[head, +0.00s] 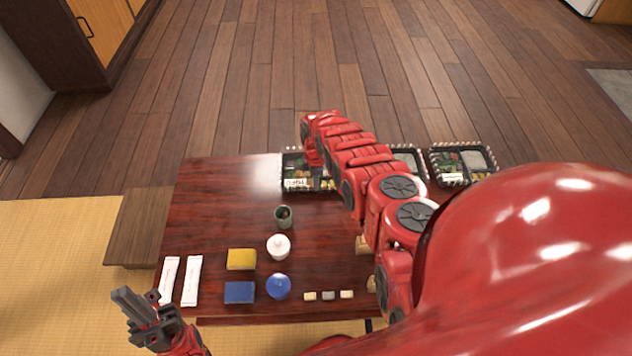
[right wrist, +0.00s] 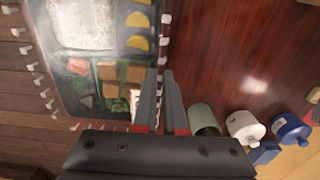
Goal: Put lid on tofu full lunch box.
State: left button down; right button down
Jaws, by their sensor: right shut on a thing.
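The tofu lunch box (right wrist: 100,80) is a dark tray with white tabs along its edges. It holds rice, yellow slices, brown tofu pieces and greens. A glossy sheen over the food suggests a clear lid (right wrist: 62,98), whose seating I cannot tell. In the head view the box (head: 291,160) sits at the table's back edge, partly behind my right arm. My right gripper (right wrist: 162,92) is shut at the box's edge, seemingly on the clear lid's rim; the head view hides its fingertips.
Other filled lunch boxes (head: 462,164) stand to the right on the table (head: 215,215). A green cup (head: 284,216), white pot (head: 278,246), blue pot (head: 278,286), yellow block (head: 241,259), blue block (head: 239,292) and white packets (head: 192,280) stand nearer. The table's left middle is clear.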

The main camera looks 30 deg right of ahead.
jog(key=shift+f+b, duration=0.45)
jog(key=shift+f, duration=0.05)
dwell(1.0)
dwell(0.3)
jog(key=shift+c, duration=1.8)
grip_release()
jog(key=shift+r+p, duration=3.8)
jog(key=shift+r, duration=0.25)
